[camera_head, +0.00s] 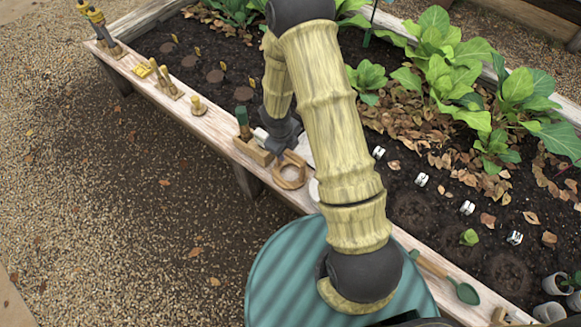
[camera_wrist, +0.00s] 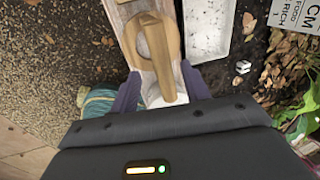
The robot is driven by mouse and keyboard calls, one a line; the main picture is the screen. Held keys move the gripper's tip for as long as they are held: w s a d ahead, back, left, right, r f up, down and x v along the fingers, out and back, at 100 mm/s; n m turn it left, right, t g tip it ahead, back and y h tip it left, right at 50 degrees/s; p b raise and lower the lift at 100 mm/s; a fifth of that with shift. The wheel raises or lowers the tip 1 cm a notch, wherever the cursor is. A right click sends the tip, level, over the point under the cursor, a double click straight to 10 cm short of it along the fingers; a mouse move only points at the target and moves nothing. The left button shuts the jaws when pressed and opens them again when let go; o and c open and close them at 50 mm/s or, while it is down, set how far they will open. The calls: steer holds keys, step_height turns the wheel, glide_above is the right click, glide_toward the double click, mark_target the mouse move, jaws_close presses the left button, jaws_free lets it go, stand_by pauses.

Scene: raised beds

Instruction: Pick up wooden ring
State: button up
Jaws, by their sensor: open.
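The wooden ring (camera_head: 290,186) lies on the bed's pale plank edge, beside a wooden block (camera_head: 254,151). My gripper (camera_head: 281,152) is just above the ring's far side in the head view, and my arm hides part of the area to its right. In the wrist view the tan ring (camera_wrist: 172,40) shows ahead, with a wooden strip reaching down between the open purple fingers of my gripper (camera_wrist: 160,92). I cannot tell whether the fingers touch it. Nothing is seen held.
A green-handled tool (camera_head: 243,124) stands at the block. A white tray (camera_wrist: 207,30) lies beside the plank in the wrist view. A teal ribbed drum (camera_head: 285,275) stands in front, and a green trowel (camera_head: 464,292) lies farther right.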

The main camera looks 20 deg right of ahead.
mark_target(289, 151)
steer(key=f, duration=0.1)
steer(key=f+b, duration=0.1)
steer(key=f, duration=0.1)
steer(key=d+f+b, duration=0.1)
steer(key=shift+w+f, duration=0.25)
steer(key=shift+w, duration=0.15)
steer(key=shift+c, duration=0.5)
jaws_close()
